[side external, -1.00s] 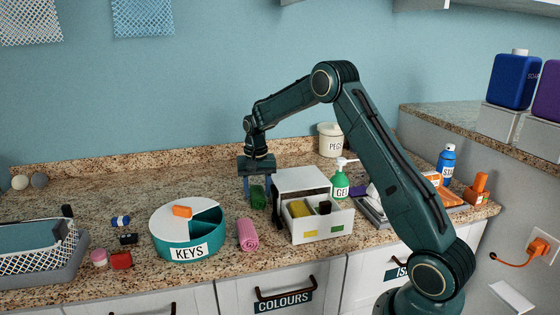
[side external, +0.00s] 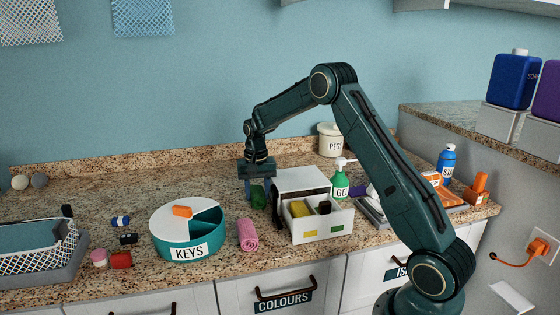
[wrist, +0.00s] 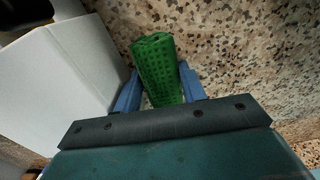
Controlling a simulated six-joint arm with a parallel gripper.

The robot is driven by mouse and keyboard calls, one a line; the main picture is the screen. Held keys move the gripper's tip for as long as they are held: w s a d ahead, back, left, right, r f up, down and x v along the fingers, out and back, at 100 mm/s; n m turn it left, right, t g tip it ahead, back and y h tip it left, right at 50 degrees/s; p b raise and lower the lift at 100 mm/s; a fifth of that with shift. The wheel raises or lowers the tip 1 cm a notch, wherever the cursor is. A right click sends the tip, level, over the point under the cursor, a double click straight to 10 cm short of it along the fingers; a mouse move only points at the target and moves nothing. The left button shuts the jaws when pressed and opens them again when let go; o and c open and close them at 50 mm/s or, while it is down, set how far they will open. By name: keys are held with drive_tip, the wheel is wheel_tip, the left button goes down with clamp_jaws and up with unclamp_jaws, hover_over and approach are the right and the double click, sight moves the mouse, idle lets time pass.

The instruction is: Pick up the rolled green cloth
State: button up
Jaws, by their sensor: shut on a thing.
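The rolled green cloth (side external: 257,196) is upright or nearly so just left of the white drawer box, partly hidden by the fingers in the side view. In the wrist view the green roll (wrist: 158,68) lies between the two blue fingers, its far end sticking out past them. My gripper (side external: 258,194) is shut on the cloth, low over the counter. Its fingers also show in the wrist view (wrist: 160,88). I cannot tell whether the cloth still touches the counter.
The white box (side external: 303,180) with its open drawer (side external: 322,228) stands close on the right. A pink rolled cloth (side external: 248,235) and the round KEYS container (side external: 190,252) are in front.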

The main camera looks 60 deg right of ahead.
sight(258, 191)
drive_tip(key=shift+r, duration=0.1)
wheel_tip(258, 191, up, 20)
idle(0.7)
idle(0.6)
